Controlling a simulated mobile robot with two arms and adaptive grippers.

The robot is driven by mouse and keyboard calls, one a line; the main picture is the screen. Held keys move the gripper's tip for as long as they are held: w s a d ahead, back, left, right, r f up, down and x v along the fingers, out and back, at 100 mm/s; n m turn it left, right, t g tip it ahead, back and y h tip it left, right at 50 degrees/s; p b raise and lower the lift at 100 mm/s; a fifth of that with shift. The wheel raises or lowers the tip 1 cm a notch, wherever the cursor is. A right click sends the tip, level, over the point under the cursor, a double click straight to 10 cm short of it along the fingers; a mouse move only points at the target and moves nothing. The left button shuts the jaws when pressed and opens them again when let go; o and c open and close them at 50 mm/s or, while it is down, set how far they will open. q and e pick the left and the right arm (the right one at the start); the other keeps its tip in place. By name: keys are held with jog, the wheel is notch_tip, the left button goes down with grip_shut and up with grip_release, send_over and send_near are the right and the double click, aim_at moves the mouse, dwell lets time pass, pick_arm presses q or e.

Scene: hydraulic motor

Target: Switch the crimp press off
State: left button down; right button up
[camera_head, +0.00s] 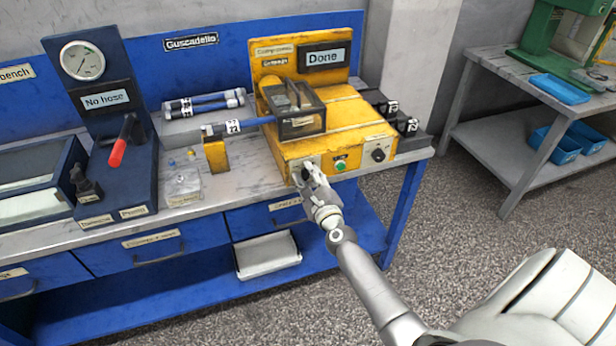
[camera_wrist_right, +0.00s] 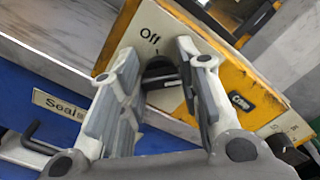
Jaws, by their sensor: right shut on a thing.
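The crimp press (camera_head: 350,115) is a yellow machine on the bench, with a display reading "Done" (camera_head: 324,58). Its front carries a green button (camera_head: 340,166) and a black knob (camera_head: 378,154) to the right. My right gripper (camera_head: 307,172) is at the left end of that front. My left gripper is not in view.
A blue-sleeved hose (camera_head: 258,122) runs into the press from the left, over a yellow support (camera_head: 216,155). A gauge stand (camera_head: 115,130) reading "No hose", with a red lever (camera_head: 119,150), stands at left. Black holders (camera_head: 400,118) stand right of the press.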

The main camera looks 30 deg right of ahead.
jog(key=n+p, duration=0.1)
jog(key=n, duration=0.3)
jog(key=shift+n, duration=0.4)
jog(key=n+p, duration=0.1)
jog(key=n, duration=0.3)
jog(key=shift+f+n, duration=0.15)
jog(key=shift+n, duration=0.15)
jog(key=n+p, duration=0.1)
jog(key=n, duration=0.3)
jog(key=shift+f, duration=0.1)
jog(key=shift+f+n+p, duration=0.15)
jog(key=shift+n+p, duration=0.4)
jog(key=shift+n, duration=1.65)
jog(key=o, duration=1)
